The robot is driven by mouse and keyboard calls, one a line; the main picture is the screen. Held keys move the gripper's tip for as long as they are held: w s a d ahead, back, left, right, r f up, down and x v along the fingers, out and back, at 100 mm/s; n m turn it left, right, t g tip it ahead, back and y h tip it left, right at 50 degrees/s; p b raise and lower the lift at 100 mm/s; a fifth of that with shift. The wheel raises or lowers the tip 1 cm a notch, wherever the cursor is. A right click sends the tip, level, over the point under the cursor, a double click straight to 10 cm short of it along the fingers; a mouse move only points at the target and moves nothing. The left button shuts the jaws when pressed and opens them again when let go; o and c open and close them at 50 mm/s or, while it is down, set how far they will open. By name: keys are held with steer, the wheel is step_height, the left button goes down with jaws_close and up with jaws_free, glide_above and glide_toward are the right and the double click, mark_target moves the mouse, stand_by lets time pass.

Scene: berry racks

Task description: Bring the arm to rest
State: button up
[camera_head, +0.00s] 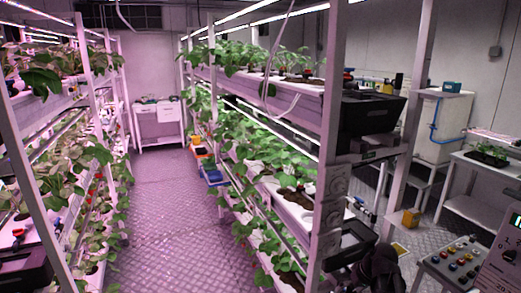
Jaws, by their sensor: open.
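I cannot make out my gripper or its fingertips in the head view. A dark, rounded shape (381,268) stands at the bottom edge, right of centre. It may be part of my arm, but I cannot tell. No object is seen held.
Plant racks line the left (100,150) and the middle (325,170), with leafy plants and red berries. The aisle floor (165,210) between them is clear. Blue (214,177) and orange crates (200,151) sit beside the middle rack. A button panel (455,262) is at lower right.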

steer(key=s+a+f+m+g+h+b, duration=0.1)
steer(key=s+a+f+m+g+h, duration=0.1)
steer(key=s+a, duration=0.5)
steer(key=shift+a+f+h+b, duration=0.4)
steer(key=shift+a+f+h, duration=0.5)
steer(key=shift+a, duration=1.05)
steer(key=shift+r, duration=0.15)
stand_by(0.6)
steer(key=c, duration=0.6)
steer(key=shift+a, duration=0.1)
